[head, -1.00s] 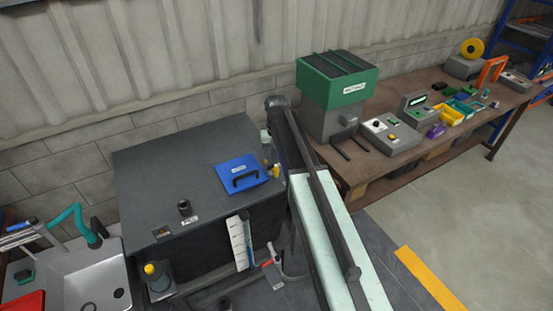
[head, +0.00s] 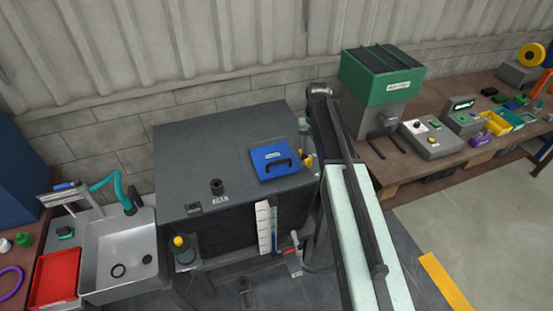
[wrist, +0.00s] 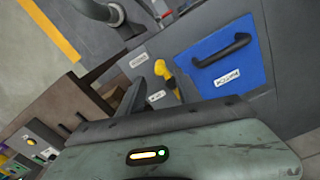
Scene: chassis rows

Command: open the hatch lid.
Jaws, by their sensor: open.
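The hatch lid is a blue square panel (head: 262,167) with a black bar handle (head: 280,163), lying flat and shut on top of the dark grey tank (head: 235,130). In the wrist view the lid (wrist: 222,75) is at the upper right, its handle (wrist: 220,51) clear of anything. My gripper (wrist: 150,88) shows as dark fingers beyond a pale green housing at the bottom of the wrist view. It looks open and empty, to the side of the lid and not touching it. In the head view my arm mostly hides it, right of the tank.
A yellow-handled valve (wrist: 181,80) stands between my gripper and the lid. A black stub (head: 217,187) rises from the tank top. A green-topped machine (head: 382,78) stands on the bench at right. A sink (head: 122,240) is at left.

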